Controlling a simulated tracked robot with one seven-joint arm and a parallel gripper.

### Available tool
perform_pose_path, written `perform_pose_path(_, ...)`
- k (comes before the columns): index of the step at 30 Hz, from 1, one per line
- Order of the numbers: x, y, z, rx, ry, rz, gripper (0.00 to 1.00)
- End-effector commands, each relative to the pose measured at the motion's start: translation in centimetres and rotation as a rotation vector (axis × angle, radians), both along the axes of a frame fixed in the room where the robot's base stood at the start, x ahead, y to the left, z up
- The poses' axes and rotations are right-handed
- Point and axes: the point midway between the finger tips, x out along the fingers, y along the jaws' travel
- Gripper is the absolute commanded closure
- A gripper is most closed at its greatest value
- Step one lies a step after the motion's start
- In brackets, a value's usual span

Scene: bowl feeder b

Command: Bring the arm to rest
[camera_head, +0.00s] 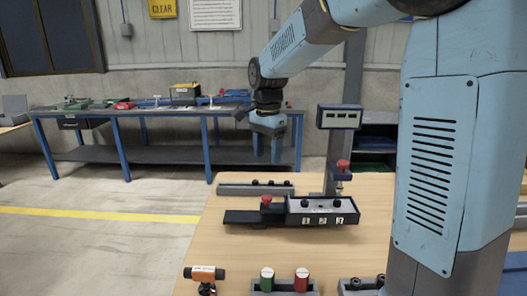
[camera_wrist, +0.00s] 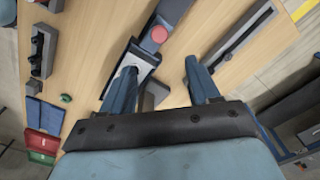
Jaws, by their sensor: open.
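My gripper (camera_head: 268,150) hangs fingers down in the head view, above the far left part of the wooden table and clear of it. In the wrist view its two fingers (camera_wrist: 160,88) stand apart with nothing held between them. A dark fixture with numbered positions (camera_head: 318,212) and a red knob (camera_head: 266,200) sits on the table below and in front of the gripper. The red knob also shows beyond the fingers in the wrist view (camera_wrist: 159,34). My arm fills the right side of the head view.
The wooden table (camera_head: 225,270) holds a grey rail (camera_head: 255,189), a post with a display box (camera_head: 339,117), and a green and a red cylinder (camera_head: 301,280) in a holder. An orange-and-black tool (camera_head: 204,273) stands at the front left. A blue workbench (camera_head: 130,112) stands behind, with open floor between.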

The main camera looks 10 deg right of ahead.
Motion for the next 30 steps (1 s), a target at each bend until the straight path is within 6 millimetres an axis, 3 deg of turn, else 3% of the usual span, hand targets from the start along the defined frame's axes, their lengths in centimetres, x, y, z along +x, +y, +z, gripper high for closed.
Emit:
perform_pose_path(5, -1.6, -1.5, 1.2, 0.017, -0.033, 0.057, 0.39)
perform_pose_path(16, -9.5, -7.1, 4.4, 0.029, -0.194, 0.356, 0.39)
perform_pose_path(30, -20.1, -11.4, 4.5, -0.11, -0.393, 0.739, 0.39)
